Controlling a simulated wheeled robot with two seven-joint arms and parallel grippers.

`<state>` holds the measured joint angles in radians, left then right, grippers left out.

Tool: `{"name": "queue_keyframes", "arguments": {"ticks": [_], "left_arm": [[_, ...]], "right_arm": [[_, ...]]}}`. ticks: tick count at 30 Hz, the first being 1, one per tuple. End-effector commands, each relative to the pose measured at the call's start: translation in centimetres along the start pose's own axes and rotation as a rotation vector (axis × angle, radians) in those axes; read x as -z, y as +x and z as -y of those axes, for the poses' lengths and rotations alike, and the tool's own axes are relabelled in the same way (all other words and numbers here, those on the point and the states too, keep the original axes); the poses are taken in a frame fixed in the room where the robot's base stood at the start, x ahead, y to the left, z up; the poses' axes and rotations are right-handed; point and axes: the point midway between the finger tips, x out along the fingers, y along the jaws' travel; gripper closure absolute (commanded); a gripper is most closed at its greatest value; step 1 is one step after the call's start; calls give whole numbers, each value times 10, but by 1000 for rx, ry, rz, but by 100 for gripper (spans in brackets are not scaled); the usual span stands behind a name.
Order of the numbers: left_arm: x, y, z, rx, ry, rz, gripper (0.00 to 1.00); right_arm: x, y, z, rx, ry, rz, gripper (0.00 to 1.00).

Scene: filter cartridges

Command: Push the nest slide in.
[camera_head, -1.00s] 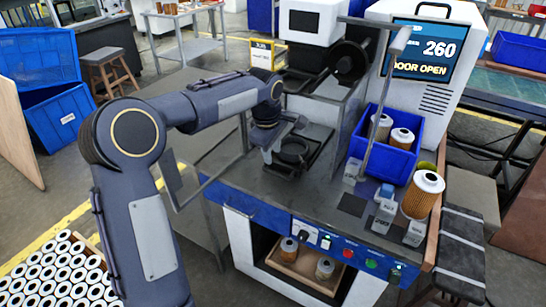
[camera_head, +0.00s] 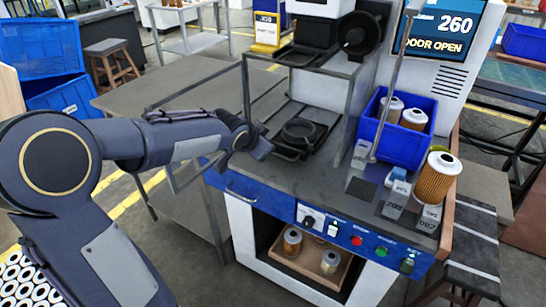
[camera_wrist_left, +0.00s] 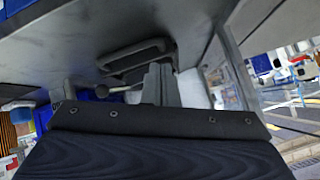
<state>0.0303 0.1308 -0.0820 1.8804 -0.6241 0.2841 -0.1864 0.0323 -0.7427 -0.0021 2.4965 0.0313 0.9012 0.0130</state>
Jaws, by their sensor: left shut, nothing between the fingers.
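The nest slide (camera_head: 296,148) is a dark plate with a round black ring nest (camera_head: 301,131) on it. It sits on the grey bench top, at the open front of the framed station. My left gripper (camera_head: 264,150) is shut and empty, just left of the slide's near end. In the left wrist view the shut fingers (camera_wrist_left: 161,82) point at a grey loop-shaped part (camera_wrist_left: 136,56), very close to it. I cannot tell whether they touch. My right gripper is out of view.
A blue bin (camera_head: 393,142) holds filter cartridges at the right. Another cartridge (camera_head: 437,178) stands near the right edge, behind small labelled blocks (camera_head: 396,200). A thin upright post (camera_head: 388,95) rises beside the bin. The screen (camera_head: 440,38) reads "DOOR OPEN". The bench's front middle is clear.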

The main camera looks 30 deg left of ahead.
Motion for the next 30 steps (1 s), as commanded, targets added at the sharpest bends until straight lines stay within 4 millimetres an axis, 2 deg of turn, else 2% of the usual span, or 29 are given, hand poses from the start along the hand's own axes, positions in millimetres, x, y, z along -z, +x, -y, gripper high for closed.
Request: {"name": "queue_keyframes", "arguments": {"ticks": [1,6,9,12,16,19,30], "left_arm": [[-11,0,-5,19,160,-55,100],[-29,-16,-14,137,676,-216,100],[-36,-25,-20,218,894,-274,100],[-39,-32,-24,281,1036,-308,100],[-40,-35,-26,320,1119,-322,100],[-37,-27,-25,323,1130,-323,100],[-10,32,-19,321,1130,-321,100]], "right_arm": [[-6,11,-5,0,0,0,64],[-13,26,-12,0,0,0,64],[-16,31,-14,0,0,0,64],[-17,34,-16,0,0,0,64],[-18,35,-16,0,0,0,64],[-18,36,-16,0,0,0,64],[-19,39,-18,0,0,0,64]]}}
